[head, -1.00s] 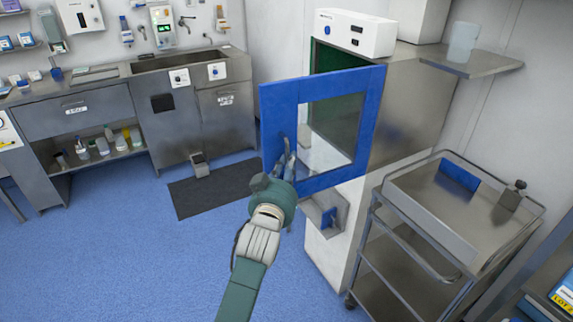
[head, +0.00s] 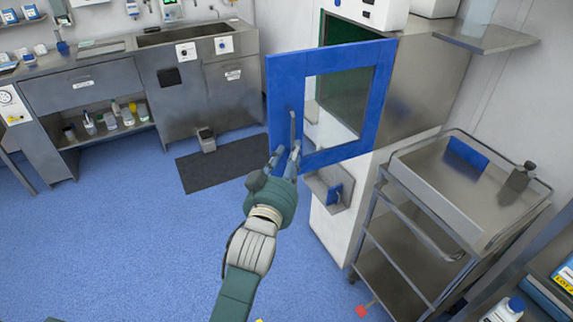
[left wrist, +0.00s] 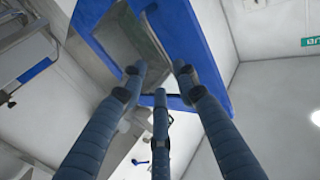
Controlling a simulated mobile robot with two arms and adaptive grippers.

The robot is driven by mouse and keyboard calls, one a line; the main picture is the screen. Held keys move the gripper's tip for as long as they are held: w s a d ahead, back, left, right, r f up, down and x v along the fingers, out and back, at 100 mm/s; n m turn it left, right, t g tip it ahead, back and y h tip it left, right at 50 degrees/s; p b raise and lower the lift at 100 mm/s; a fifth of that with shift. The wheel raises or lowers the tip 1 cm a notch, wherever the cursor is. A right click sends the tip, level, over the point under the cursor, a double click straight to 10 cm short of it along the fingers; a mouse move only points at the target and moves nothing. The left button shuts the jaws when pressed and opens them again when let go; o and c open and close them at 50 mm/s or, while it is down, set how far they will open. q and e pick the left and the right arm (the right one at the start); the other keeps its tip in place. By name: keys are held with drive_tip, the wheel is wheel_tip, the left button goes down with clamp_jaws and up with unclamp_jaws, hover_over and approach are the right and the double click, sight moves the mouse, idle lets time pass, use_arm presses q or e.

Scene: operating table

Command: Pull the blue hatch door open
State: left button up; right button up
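The blue hatch door (head: 277,100) is a blue frame around a window pane. It stands swung out from the dark green opening (head: 338,32) of the steel-sided hatch cabinet (head: 428,85). My left gripper (head: 290,153) is at the door's lower left part, in front of the frame. In the left wrist view its fingers (left wrist: 160,76) are spread apart, with the blue door (left wrist: 203,45) just beyond them. My right gripper is not in view.
A steel trolley (head: 400,168) stands right of the cabinet. A small steel bracket (head: 328,189) juts out below the door. A steel sink counter (head: 170,72) and a dark floor mat (head: 233,160) are at the back left. The blue floor (head: 130,240) on the left is clear.

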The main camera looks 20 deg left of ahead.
use_arm(q)
drive_tip(key=s, duration=0.4)
drive_tip(key=shift+s+d, duration=0.1)
drive_tip(key=shift+d, duration=0.05)
drive_tip(key=s+d+f+m+g+h, duration=0.1)
drive_tip(key=d+f+g, duration=0.1)
drive_tip(key=f, duration=1)
drive_tip(key=d+f+m+g+h, duration=0.1)
drive_tip(key=d+f+g, duration=0.1)
drive_tip(key=f, duration=1)
drive_tip(key=s+f+g, duration=0.3)
drive_tip(key=s+f, duration=0.3)
drive_tip(key=f, duration=0.5)
drive_tip(key=s+f+g, duration=0.2)
drive_tip(key=s+f, duration=0.4)
drive_tip(key=f, duration=0.5)
drive_tip(key=s+a+f+m+g, duration=0.1)
drive_tip(key=s+a+f+g, duration=0.3)
drive_tip(key=s+f, duration=0.95)
drive_tip(key=s+a+f+g, duration=0.2)
drive_tip(key=s+a+f, duration=0.1)
drive_tip(key=s, duration=0.8)
drive_tip(key=s+a+f+g+y, duration=0.1)
drive_tip(key=s+a+f, duration=0.3)
drive_tip(key=s, duration=0.8)
drive_tip(key=shift+a+f+g, duration=0.15)
drive_tip(key=shift+f+g, duration=0.35)
drive_tip(key=shift+f, duration=0.15)
